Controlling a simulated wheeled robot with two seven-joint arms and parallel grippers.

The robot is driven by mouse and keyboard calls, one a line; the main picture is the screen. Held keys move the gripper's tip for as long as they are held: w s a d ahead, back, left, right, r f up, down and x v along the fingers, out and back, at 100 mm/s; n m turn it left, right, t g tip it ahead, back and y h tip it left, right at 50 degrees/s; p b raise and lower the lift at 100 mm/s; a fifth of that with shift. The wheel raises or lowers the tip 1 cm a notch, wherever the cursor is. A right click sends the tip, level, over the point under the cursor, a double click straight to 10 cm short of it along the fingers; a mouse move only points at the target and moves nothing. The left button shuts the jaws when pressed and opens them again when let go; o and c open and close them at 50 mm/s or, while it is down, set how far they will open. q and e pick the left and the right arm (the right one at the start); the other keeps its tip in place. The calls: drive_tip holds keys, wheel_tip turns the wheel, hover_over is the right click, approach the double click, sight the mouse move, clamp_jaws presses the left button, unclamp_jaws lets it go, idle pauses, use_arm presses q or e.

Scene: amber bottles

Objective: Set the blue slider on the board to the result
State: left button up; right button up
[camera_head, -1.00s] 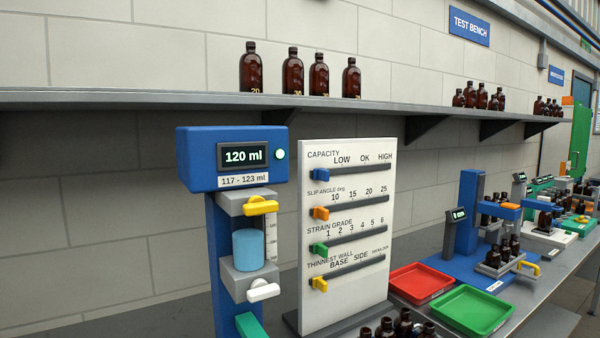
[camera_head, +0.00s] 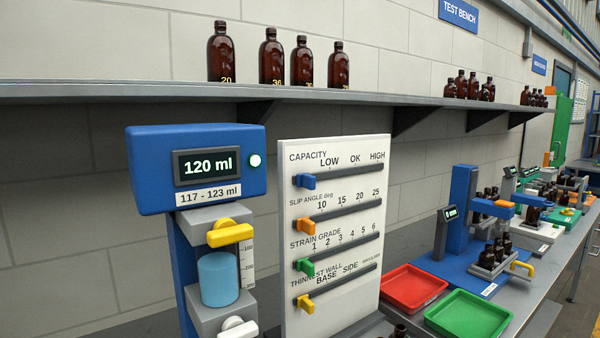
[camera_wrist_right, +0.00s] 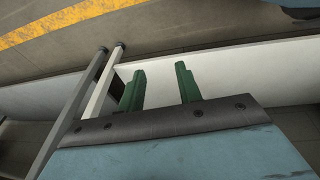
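The white board (camera_head: 345,300) stands upright with several slider rows. The blue slider (camera_head: 305,181) sits at the left end of the top CAPACITY row, left of LOW; OK and HIGH lie further right. A blue measuring device (camera_head: 150,170) left of the board has a display (camera_head: 207,166) reading 120 ml, with 117 - 123 ml on the label below and a lit green lamp. In the right wrist view my right gripper (camera_wrist_right: 160,85) is open and empty, its two green fingers apart, away from the board. My left gripper is not in view.
Orange (camera_head: 305,226), green (camera_head: 304,265) and yellow (camera_head: 304,302) sliders sit at the left ends of the lower rows. A red tray (camera_head: 412,308) and a green tray (camera_head: 470,330) lie to the right. A shelf (camera_head: 180,94) with amber bottles runs above the board.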

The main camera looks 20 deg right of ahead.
drive_tip(key=w+r+n+t+p, duration=0.15)
drive_tip(key=w+r, duration=0.35)
drive_tip(key=r, duration=0.6)
drive_tip(key=w+r+t+p, duration=0.15)
drive_tip(key=w+r, duration=0.35)
drive_tip(key=r, duration=0.7)
drive_tip(key=w+r+n+t+p, duration=0.15)
drive_tip(key=w+r, duration=0.35)
drive_tip(key=r, duration=0.6)
drive_tip(key=n+t, duration=1.2)
drive_tip(key=n, duration=0.6)
approach(314, 185)
drive_tip(key=s+d+f, duration=0.1)
drive_tip(key=d+f, duration=0.3)
drive_tip(key=f, duration=0.4)
drive_tip(key=d+f, duration=0.3)
drive_tip(key=f, duration=0.5)
drive_tip(key=a+r+n+t+y+p, duration=0.1)
drive_tip(key=a+r+n+t+y, duration=0.15)
drive_tip(key=r+n+y, duration=0.85)
drive_tip(key=w+a+r+n+h+p, duration=0.1)
drive_tip(key=w+r, duration=0.1)
drive_tip(key=w, duration=0.2)
drive_tip(key=w+a+r+n+h+p, duration=0.1)
drive_tip(key=w+a+r, duration=0.1)
drive_tip(key=w, duration=0.2)
drive_tip(key=w+a+r+n+h+p, duration=0.1)
drive_tip(key=w+a+r+n, duration=0.1)
drive_tip(key=w, duration=0.2)
drive_tip(key=shift+r+g, duration=0.4)
